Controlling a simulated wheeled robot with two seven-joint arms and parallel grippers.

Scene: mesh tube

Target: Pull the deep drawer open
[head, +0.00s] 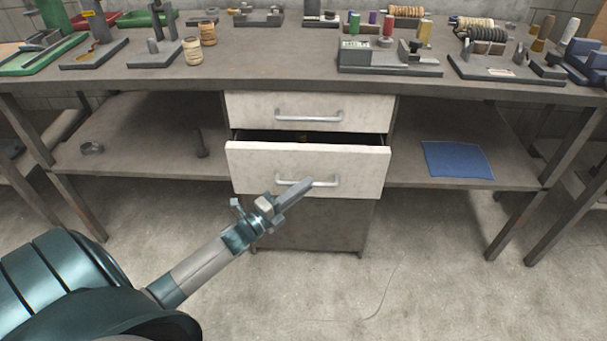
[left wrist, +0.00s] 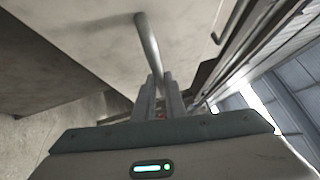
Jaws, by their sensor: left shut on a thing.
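The deep drawer (head: 245,170) is the lower of two pale drawers under the workbench. It stands partly open, with a dark gap above its front. Its metal bar handle (head: 325,184) is in the middle of the front. My left gripper (head: 305,187) is at the handle and shut on it. In the left wrist view the handle (left wrist: 147,40) runs down between the two fingers (left wrist: 158,92). The fingers hide part of the handle in the head view. Little of the drawer's inside shows. My right gripper is in neither view.
The shallow upper drawer (head: 250,112) is shut. The workbench top (head: 270,75) carries tools, spools and fixtures. The floor (head: 440,290) in front is clear.

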